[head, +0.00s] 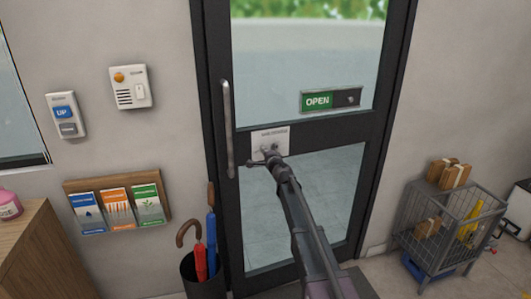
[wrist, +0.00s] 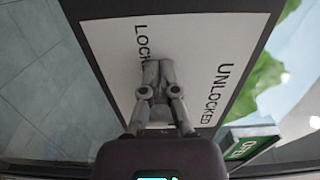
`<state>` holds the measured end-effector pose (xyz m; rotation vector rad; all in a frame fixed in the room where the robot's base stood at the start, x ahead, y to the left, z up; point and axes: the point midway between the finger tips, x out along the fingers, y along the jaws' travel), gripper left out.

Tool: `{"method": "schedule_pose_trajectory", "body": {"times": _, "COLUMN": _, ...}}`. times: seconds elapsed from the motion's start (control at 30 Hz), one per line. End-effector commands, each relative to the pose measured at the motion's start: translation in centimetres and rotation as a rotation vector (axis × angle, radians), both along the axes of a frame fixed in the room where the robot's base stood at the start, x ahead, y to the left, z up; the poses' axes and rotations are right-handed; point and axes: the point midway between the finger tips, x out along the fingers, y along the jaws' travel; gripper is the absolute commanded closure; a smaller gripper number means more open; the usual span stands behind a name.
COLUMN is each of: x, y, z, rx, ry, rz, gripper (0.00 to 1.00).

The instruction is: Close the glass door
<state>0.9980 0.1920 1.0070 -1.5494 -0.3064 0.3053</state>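The glass door (head: 300,215) has a dark frame and two panes. It looks in line with its dark surround, but I cannot tell whether it is fully shut. A long metal pull handle (head: 228,130) runs upright along its left side. A white lock plate (head: 281,139) sits right of the handle; in the wrist view the plate (wrist: 205,50) reads "LOCK…" and "UNLOCKED". My gripper (head: 266,156) is at this plate. In the wrist view its fingertips (wrist: 158,68) are close together against or just before the plate. Any lock knob between them is hidden.
A green "OPEN" sign (head: 318,101) is on the door. An umbrella stand (head: 203,280) stands at the door's lower left. A wire cart (head: 445,225) stands to the right. A leaflet rack (head: 117,202) and wall switches (head: 130,87) are left of the door.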

Motion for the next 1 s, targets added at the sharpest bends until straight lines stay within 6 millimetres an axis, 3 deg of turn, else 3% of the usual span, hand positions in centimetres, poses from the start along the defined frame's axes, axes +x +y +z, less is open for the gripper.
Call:
{"method": "schedule_pose_trajectory", "body": {"times": 0.3, "x": 6.1, "y": 2.3, "z": 0.0, "rx": 0.001, "ry": 0.000, "rz": 0.002, "gripper": 1.00}}
{"method": "schedule_pose_trajectory", "body": {"times": 0.43, "x": 7.8, "y": 2.9, "z": 0.0, "rx": 0.001, "ry": 0.000, "rz": 0.001, "gripper": 1.00}}
{"method": "schedule_pose_trajectory", "body": {"times": 0.87, "x": 9.4, "y": 3.4, "z": 0.1, "rx": 0.003, "ry": 0.000, "rz": -0.001, "gripper": 1.00}}
{"method": "schedule_pose_trajectory", "body": {"times": 0.93, "x": 9.4, "y": 3.3, "z": 0.1, "rx": 0.003, "ry": 0.000, "rz": -0.001, "gripper": 0.86}}
{"method": "schedule_pose_trajectory", "body": {"times": 1.0, "x": 9.2, "y": 3.3, "z": 0.1, "rx": 0.002, "ry": 0.000, "rz": -0.001, "gripper": 0.87}}
